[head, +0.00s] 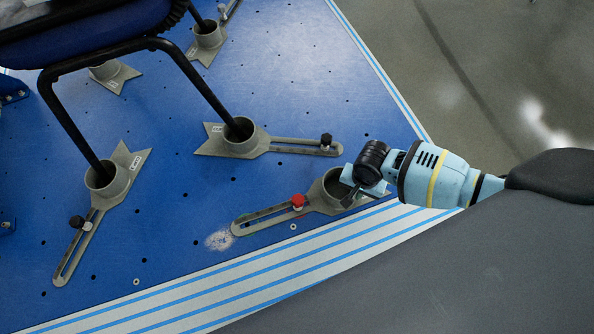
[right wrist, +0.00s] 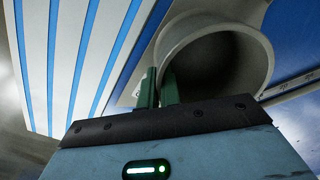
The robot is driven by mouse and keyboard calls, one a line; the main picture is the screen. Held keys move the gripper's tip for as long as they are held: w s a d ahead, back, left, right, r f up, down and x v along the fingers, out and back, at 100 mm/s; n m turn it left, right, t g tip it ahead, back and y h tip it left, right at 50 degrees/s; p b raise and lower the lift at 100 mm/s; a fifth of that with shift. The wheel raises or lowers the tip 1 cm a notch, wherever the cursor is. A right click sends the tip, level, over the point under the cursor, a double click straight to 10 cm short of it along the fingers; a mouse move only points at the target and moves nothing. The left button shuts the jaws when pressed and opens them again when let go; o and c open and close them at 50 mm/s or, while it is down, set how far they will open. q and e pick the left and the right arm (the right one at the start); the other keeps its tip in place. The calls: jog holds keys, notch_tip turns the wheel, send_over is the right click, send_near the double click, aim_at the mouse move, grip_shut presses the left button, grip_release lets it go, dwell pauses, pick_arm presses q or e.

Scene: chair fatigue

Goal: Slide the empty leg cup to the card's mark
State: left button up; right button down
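The empty leg cup (head: 327,187) is a grey round cup on a slotted foot plate at the front right of the blue platform. It also fills the upper right wrist view (right wrist: 222,60). A red knob (head: 298,201) sits on its slotted arm. My right gripper (head: 352,187) is at the cup's right side. In the right wrist view its two dark green fingers (right wrist: 160,88) straddle the cup wall, one outside and one inside, with the wall filling the narrow gap. No card or clear mark shows. My left gripper is out of view.
A chair (head: 150,45) stands with black legs in other grey cups, including the middle one (head: 240,137) and the left one (head: 107,181), each with a black knob. A whitish speckled patch (head: 220,240) lies beside the slot's left end. Striped platform edge (head: 290,285) runs in front.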

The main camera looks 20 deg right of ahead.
jog(key=shift+s+d+p, duration=0.15)
jog(key=shift+d+p, duration=0.3)
jog(key=shift+d, duration=2.3)
jog(key=shift+s+d, duration=0.2)
jog(key=shift+d, duration=2.75)
jog(key=c, duration=1.8)
grip_release()
jog(key=shift+o, duration=0.8)
jog(key=shift+a, duration=0.1)
jog(key=shift+r, duration=0.1)
